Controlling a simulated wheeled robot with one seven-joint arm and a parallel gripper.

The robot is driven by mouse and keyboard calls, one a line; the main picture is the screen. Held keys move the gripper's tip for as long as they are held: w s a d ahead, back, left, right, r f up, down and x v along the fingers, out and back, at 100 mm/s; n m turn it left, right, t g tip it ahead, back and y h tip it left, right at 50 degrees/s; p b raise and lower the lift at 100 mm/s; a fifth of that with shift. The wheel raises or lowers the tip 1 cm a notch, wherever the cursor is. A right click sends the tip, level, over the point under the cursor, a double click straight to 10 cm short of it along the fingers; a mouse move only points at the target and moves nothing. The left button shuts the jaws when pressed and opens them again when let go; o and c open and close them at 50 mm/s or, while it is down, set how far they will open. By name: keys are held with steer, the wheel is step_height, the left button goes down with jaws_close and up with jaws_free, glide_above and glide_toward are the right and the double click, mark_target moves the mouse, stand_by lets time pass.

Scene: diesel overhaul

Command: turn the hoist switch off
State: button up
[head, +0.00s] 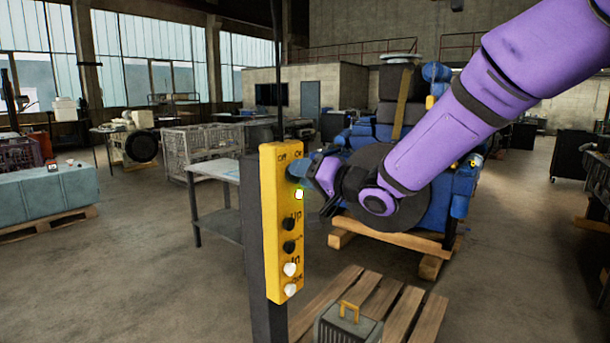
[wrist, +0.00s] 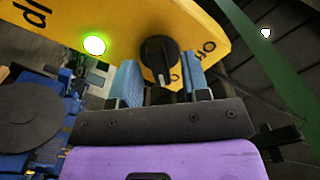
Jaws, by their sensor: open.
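The yellow hoist control box (head: 283,225) stands upright on a dark post, with Off and On lettering at its top. Its black rotary switch (wrist: 160,56) shows in the wrist view; in the head view my gripper hides it. Contact is not visible.
Several black and white buttons (head: 290,248) run down the box below the lamp. A blue engine (head: 440,195) on wooden supports stands behind my arm. A pallet (head: 400,305) and a grey case (head: 347,328) lie low at the front. Open floor is at the left.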

steer(key=shift+c, duration=0.4)
jaws_close()
steer(key=shift+n, duration=0.3)
steer(key=n, duration=1.7)
steer(key=shift+s, duration=0.1)
